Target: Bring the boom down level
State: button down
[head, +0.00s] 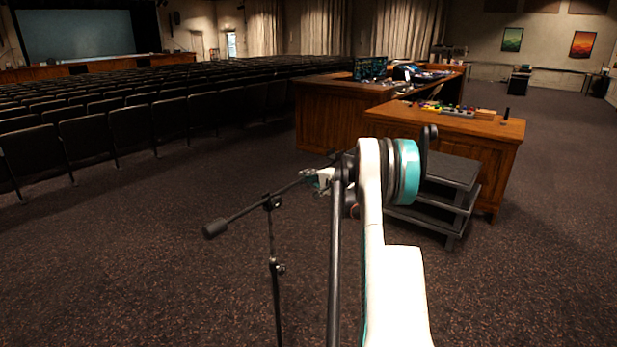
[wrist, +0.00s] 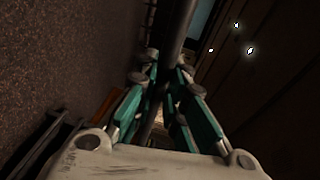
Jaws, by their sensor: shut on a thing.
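The boom (head: 245,213) is a thin dark bar on a stand, with a black counterweight (head: 214,228) at its lower left end. It tilts, rising from the counterweight past the clutch (head: 272,202) to the right. The stand's upright pole (head: 277,300) runs down out of the picture. My gripper (head: 322,179) is on the boom's raised side, partly hidden by my arm. In the wrist view its teal fingers (wrist: 163,90) are shut around the dark boom tube (wrist: 178,30). The boom's far right end is mostly hidden behind my arm.
Rows of dark seats (head: 130,125) fill the left. A wooden desk (head: 335,115) and a smaller wooden table (head: 450,130) with small colourful items stand behind and right. A dark stepped unit (head: 445,195) is beside the table. Carpet (head: 150,280) around the stand is clear.

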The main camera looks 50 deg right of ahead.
jog(key=c, duration=1.6)
grip_release()
jog(key=shift+c, duration=0.2)
jog(key=v, duration=1.2)
jog(key=shift+w, duration=0.1)
